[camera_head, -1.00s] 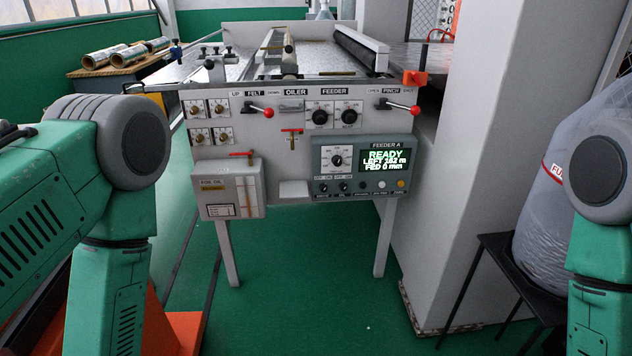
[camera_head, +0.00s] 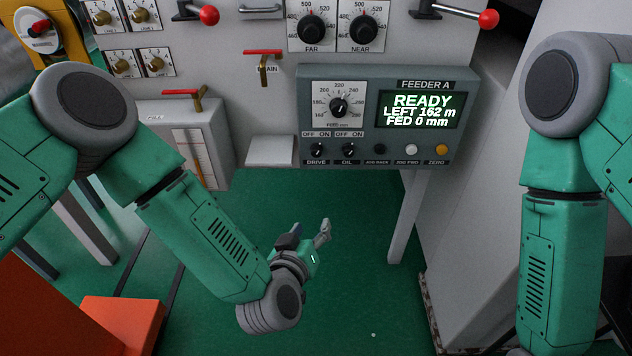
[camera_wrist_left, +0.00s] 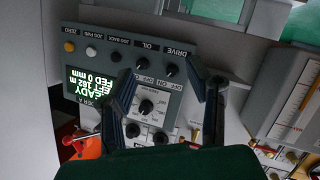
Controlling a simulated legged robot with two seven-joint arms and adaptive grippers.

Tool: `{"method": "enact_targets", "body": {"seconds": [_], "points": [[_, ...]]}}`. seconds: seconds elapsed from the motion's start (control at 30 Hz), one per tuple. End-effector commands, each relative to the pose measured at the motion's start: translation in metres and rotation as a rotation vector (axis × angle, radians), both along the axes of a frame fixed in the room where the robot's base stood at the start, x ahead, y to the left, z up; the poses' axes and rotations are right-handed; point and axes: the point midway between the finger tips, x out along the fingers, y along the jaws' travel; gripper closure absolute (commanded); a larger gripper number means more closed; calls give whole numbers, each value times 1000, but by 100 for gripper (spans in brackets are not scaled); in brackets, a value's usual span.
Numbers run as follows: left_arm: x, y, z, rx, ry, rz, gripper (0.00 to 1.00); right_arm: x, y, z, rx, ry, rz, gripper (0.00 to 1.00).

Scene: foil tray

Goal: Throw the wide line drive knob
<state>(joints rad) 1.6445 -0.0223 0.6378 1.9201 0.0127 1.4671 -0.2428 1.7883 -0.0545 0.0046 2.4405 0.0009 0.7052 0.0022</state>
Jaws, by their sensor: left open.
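The drive knob (camera_head: 317,150) is a small black knob at the lower left of the grey FEEDER A panel (camera_head: 470,145), marked OFF and ON above and DRIVE below. Its pointer is too small to read surely. It also shows upside down in the left wrist view (camera_wrist_left: 171,70), beyond the gap between the fingers. My left gripper (camera_head: 305,233) is open and empty, below and in front of the panel, apart from the knob. Its two fingers also show in the left wrist view (camera_wrist_left: 168,97). My right arm comes down at the right; its gripper is out of view.
The similar oil knob (camera_head: 347,151) sits just right of the drive knob. A larger feed dial (camera_head: 339,108) is above, and several buttons and a lit READY display (camera_head: 420,109) are to the right. A small white ledge (camera_head: 270,150) juts out left. Green floor below is clear.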

Motion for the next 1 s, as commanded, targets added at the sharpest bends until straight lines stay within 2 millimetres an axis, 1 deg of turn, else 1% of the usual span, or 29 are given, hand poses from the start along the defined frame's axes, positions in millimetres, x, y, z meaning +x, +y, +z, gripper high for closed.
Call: {"method": "enact_targets", "body": {"seconds": [0.03, 0.1, 0.2, 0.33, 0.47, 0.53, 0.67, 0.8, 1.0], "points": [[18, -8, -6, -40, -71, 60, 55, -1, 0, -28, 0, 1, 0, 100], [37, -12, 5, -78, -151, 136, 55, -1, 0, -42, 0, 1, 0, 100], [55, -13, 19, -116, -228, 224, 55, -1, 0, -56, 0, 1, 0, 100], [66, -12, 29, -138, -277, 289, 55, 0, 0, -64, 0, 0, 0, 100], [77, -11, 33, -143, -290, 306, 55, 0, 0, -67, 0, -1, 0, 100], [87, -10, 33, -142, -289, 305, 55, 0, 0, -71, 0, -1, 0, 100], [113, -9, 32, -144, -289, 307, 55, 0, 0, -81, 0, -1, 0, 100], [143, -9, 30, -144, -289, 306, 55, 0, 0, -93, 0, -1, 0, 100], [180, -10, 31, -141, -287, 303, 55, 0, 1, -108, 0, -1, 0, 100]]}}
